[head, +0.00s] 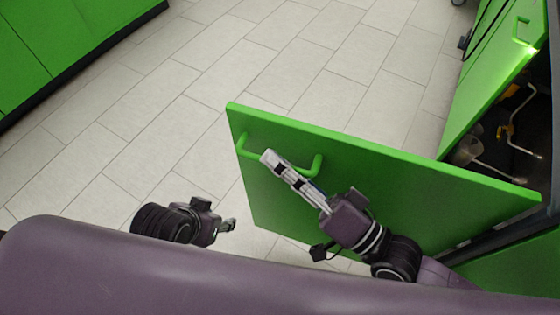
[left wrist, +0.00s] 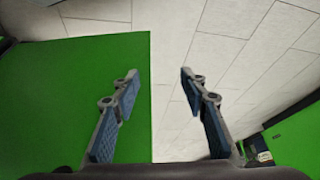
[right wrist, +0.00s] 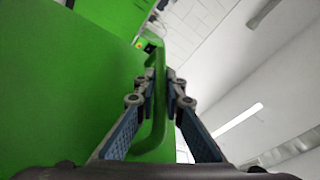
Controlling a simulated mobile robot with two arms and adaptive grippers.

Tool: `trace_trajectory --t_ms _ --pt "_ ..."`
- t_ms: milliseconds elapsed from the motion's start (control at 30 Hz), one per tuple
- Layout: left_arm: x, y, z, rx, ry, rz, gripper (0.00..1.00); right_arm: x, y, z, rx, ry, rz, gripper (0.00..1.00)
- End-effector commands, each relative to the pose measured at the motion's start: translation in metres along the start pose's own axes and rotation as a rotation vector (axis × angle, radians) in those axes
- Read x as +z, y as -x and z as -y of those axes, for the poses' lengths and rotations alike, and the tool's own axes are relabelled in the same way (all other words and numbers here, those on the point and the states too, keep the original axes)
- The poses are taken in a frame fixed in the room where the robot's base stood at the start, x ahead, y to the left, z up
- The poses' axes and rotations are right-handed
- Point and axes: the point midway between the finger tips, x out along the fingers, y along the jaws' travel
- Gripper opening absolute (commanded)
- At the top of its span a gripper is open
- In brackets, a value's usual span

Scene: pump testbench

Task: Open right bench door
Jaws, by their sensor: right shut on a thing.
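The right bench door (head: 400,190) is a green panel that stands swung out from the dark bench opening at the right of the head view. Its green bar handle (head: 318,166) is near the free edge. My right gripper (head: 272,160) is shut on this handle. In the right wrist view, the handle (right wrist: 158,125) runs between the fingers of the right gripper (right wrist: 160,78), with the door's green face at the left. My left gripper (head: 229,226) is low in the head view, left of the door. In the left wrist view, the left gripper (left wrist: 158,78) is open and empty.
Another green door (head: 495,75) with a handle stands open at the upper right. Inside the bench are pipes and an orange-yellow part (head: 506,131). A green cabinet (head: 60,45) is at the upper left. The tiled floor (head: 170,110) between is clear.

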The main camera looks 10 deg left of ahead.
Motion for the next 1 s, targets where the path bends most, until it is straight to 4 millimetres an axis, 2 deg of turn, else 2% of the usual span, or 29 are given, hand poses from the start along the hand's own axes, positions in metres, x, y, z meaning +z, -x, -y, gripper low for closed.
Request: trace_trajectory --t_ms 100,233,667,700,833,1000 --pt "-0.016 -0.003 -0.002 0.003 -0.002 -0.062 0.40 0.001 0.001 -0.001 -0.007 -0.002 0.014 0.00" --pt "-0.026 -0.004 -0.003 0.005 -0.003 -0.099 0.40 0.001 0.001 -0.001 -0.011 -0.005 0.023 0.00" --pt "-0.031 -0.003 -0.003 0.006 -0.004 -0.118 0.40 0.001 0.001 0.000 -0.014 -0.006 0.025 0.00" --pt "-0.031 -0.003 -0.003 0.006 -0.004 -0.118 0.40 0.001 0.001 0.000 -0.014 -0.006 0.025 0.11" --pt "-0.031 -0.003 -0.003 0.006 -0.004 -0.118 0.40 0.001 0.001 0.000 -0.014 -0.006 0.025 0.25" --pt "-0.031 -0.003 -0.003 0.006 -0.004 -0.118 0.40 0.001 0.001 0.001 -0.015 -0.006 0.024 0.27"
